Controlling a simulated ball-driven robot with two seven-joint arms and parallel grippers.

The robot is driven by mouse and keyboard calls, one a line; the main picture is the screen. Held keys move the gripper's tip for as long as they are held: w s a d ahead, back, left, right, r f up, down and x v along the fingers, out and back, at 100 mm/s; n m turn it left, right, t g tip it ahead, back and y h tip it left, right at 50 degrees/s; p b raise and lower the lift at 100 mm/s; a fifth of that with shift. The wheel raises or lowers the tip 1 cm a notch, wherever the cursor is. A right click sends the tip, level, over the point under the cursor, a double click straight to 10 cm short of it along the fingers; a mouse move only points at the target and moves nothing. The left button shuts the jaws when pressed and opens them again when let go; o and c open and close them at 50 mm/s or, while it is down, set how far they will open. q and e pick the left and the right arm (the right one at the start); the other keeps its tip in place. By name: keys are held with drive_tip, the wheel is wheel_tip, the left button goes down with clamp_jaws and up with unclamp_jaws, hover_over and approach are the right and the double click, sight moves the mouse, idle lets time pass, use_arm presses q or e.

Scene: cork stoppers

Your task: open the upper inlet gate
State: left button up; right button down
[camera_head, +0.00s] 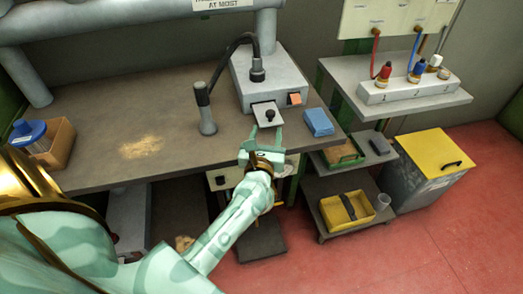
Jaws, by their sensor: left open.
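My left gripper (266,137) is open, its two fingers pointing up the picture at the front edge of the workbench. Just beyond the fingertips is a pale plate with a black knob (269,116), at the front of a grey box-shaped machine (268,77). The fingers appear empty; I cannot tell whether they touch the plate. Below the bench edge, a pale panel with a small dark knob (221,180) shows left of my wrist. No label shows which of these is the upper inlet gate. My gripper and forearm hide part of the bench front.
A blue block (319,122) lies right of the gripper. A shelf with a yellow tray (346,209) and a yellow-lidded bin (434,154) stand at right. Red floor is open at lower right.

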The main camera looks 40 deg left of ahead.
use_arm(q)
drive_tip(key=v, duration=0.9)
drive_tip(key=shift+s, duration=0.1)
